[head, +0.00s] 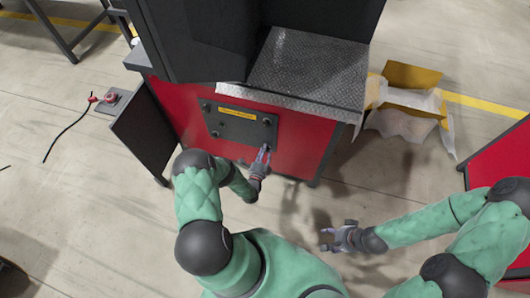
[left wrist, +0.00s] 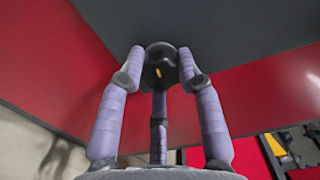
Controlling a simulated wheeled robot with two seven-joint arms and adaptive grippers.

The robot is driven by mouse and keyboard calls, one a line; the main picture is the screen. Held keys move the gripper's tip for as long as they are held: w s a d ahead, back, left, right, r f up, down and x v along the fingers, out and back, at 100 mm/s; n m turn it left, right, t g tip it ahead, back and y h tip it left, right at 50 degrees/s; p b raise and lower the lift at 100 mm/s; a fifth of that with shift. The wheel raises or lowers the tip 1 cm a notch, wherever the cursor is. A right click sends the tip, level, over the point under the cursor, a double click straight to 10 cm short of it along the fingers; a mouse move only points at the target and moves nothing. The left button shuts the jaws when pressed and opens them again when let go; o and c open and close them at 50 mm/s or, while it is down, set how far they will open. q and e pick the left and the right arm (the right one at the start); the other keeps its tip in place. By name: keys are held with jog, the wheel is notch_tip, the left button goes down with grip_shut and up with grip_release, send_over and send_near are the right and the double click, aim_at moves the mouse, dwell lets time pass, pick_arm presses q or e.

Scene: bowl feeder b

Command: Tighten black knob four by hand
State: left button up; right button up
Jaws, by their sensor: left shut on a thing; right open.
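A dark rectangular panel (head: 236,127) with black knobs near its corners is on the front of the red cabinet (head: 300,140). Three knobs show clearly: upper left (head: 206,106), lower left (head: 214,133) and upper right (head: 267,121). My left gripper (head: 264,153) is at the panel's lower right corner and mostly hides the knob there. In the left wrist view its purple fingers are shut around this black knob (left wrist: 158,66), which has a small yellow mark and sits at the dark panel (left wrist: 230,35). My right gripper (head: 328,239) is open and empty, away from the cabinet.
An open dark door (head: 150,130) stands at the cabinet's left. A metal tread-plate top (head: 310,70) lies above the panel. An open cardboard box (head: 408,85) is on the floor at right, and another red unit (head: 497,160) stands at the far right.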

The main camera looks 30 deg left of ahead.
pick_arm(q)
jog(key=shift+s+a+f+m, duration=0.15)
jog(key=shift+m, duration=0.95)
jog(key=o, duration=1.1)
jog(key=shift+a, duration=0.1)
jog(key=shift+o, duration=0.3)
jog(key=v, duration=1.2)
